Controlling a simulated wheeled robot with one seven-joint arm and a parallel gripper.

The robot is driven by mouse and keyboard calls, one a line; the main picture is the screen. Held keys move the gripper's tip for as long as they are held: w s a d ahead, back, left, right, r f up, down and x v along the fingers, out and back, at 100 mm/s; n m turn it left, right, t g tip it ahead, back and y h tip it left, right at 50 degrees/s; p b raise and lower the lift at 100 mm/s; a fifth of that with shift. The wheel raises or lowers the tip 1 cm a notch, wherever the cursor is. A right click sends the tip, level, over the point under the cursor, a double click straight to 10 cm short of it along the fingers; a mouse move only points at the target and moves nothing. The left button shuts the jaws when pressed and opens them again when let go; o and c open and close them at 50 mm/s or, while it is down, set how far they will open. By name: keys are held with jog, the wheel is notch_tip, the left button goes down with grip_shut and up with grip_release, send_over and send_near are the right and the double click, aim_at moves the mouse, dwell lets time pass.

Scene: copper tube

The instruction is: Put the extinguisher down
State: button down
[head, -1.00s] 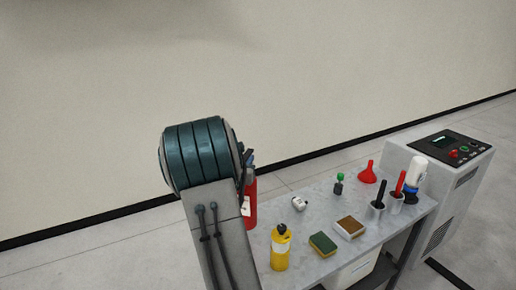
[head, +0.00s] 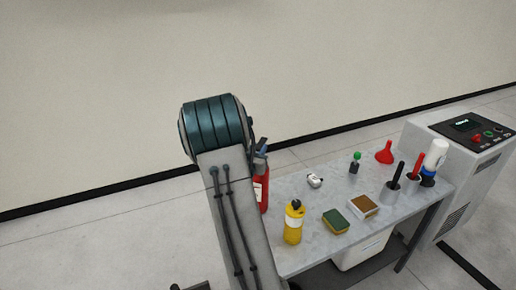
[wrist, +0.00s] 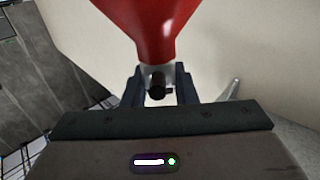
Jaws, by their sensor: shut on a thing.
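The red extinguisher (head: 264,186) with a dark top and a pale label shows upright in the head view, partly hidden behind my arm. It is at the left end of the grey table (head: 299,186); I cannot tell whether its base touches the top. In the wrist view the red body (wrist: 155,25) of the extinguisher fills the top middle. My gripper (wrist: 158,86) is shut on its narrow neck, with a dark finger on each side.
A yellow bottle (head: 294,225) stands just right of the extinguisher. A green-yellow sponge (head: 336,222), a brown-topped block (head: 364,207), a small white item (head: 315,181) and a red funnel (head: 385,153) are further right. A grey machine (head: 470,150) stands beyond the table.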

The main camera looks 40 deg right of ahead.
jog(key=shift+r, duration=0.1)
jog(key=c, duration=1.6)
grip_release()
jog(key=shift+f, duration=0.25)
jog(key=o, duration=0.4)
jog(key=shift+r, duration=0.1)
jog(key=shift+o, duration=0.2)
jog(key=shift+r, duration=0.1)
jog(key=s+a+n+y+b, duration=0.15)
jog(key=a+y, duration=0.35)
jog(key=a, duration=0.5)
jog(key=s+a+r+n+t+y, duration=0.1)
jog(key=s+a+n+y, duration=0.25)
jog(key=a, duration=0.55)
jog(key=s+a+n+y+b, duration=0.15)
jog(key=a+y, duration=0.35)
jog(key=a, duration=0.5)
jog(key=s+a+n+g+y, duration=0.1)
jog(key=s+a+n+g, duration=0.1)
jog(key=s, duration=0.8)
jog(key=s+a+r+n+g+y, duration=0.1)
jog(key=s+a+n+g, duration=0.2)
jog(key=s, duration=0.7)
jog(key=shift+s+a+g, duration=0.3)
jog(key=shift+a+g, duration=0.3)
jog(key=shift+g, duration=0.5)
